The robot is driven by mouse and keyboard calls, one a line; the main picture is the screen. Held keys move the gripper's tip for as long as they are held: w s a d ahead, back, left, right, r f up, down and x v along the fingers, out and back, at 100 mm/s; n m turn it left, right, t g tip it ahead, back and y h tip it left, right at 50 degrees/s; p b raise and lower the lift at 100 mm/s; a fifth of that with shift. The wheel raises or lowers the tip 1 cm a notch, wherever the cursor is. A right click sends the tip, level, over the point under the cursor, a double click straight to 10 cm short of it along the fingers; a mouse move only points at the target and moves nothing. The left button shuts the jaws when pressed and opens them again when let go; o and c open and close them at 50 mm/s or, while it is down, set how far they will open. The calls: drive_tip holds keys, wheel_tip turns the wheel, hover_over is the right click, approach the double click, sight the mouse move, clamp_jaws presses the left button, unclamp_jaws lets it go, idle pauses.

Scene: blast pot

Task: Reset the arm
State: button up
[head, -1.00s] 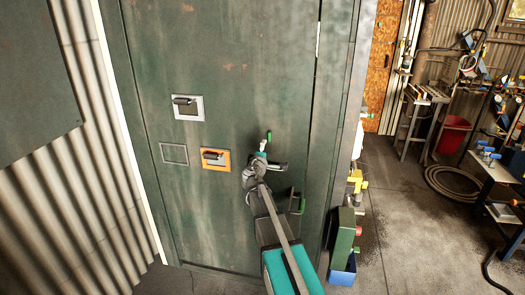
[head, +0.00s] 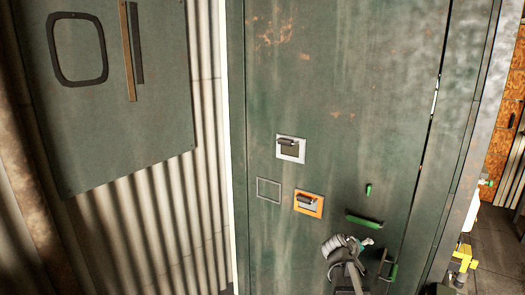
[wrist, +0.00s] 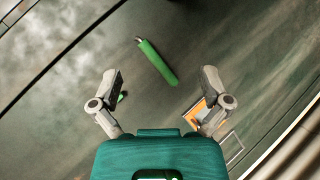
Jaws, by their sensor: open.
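My gripper (head: 350,246) is in front of the tall green metal door (head: 350,90), low in the head view. It is open and holds nothing. A green bar handle (head: 364,219) on the door is just above it in the head view. In the wrist view, the same green handle (wrist: 157,63) lies beyond and between the spread fingers, apart from them. A small upright green handle (head: 368,189) sits above it, and another green handle (head: 391,271) is at lower right beside the gripper.
The door carries a white-framed latch (head: 291,149), an orange-framed latch (head: 308,204) and an empty square frame (head: 268,190). A corrugated wall (head: 150,215) and a green panel (head: 110,120) stand at left. Yellow items (head: 462,257) and open floor show at far right.

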drive_tip(key=s+a+f+m+g+y, duration=0.1)
drive_tip(key=s+a+f+g+y, duration=0.2)
drive_tip(key=s+a, duration=0.5)
drive_tip(key=s+a+f+m+g+y, duration=0.1)
drive_tip(key=s+a+f+g+y, duration=0.3)
drive_tip(key=s+a, duration=0.5)
drive_tip(key=shift+s+f+y, duration=0.95)
drive_tip(key=shift+s+y, duration=0.1)
drive_tip(key=shift+y, duration=0.05)
